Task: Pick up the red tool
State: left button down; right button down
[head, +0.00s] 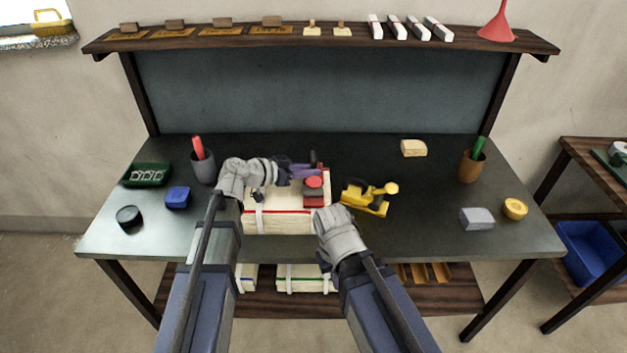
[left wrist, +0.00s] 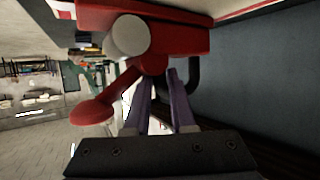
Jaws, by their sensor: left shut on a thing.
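The red tool (head: 313,192) is on or just above the right part of a white cloth stack (head: 285,222) with a red band, near the middle of the table. My left gripper (head: 308,171) reaches it from the left, its purple fingers shut on the tool. In the left wrist view the red tool (left wrist: 168,38) fills the top, with a grey round part and a red knob; the fingers (left wrist: 160,85) close at its dark handle, which they partly hide. I cannot tell whether the tool touches the stack. My right arm is in front of the stack; its fingers do not show.
A similar yellow tool (head: 366,198) stands right of the stack. A brown cup (head: 471,166) and grey block (head: 477,218) are right.

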pick_arm(q)
jog(key=shift+r, duration=0.1)
dwell(0.6)
notch_tip(320, 180, up, 10)
jog(key=p, duration=1)
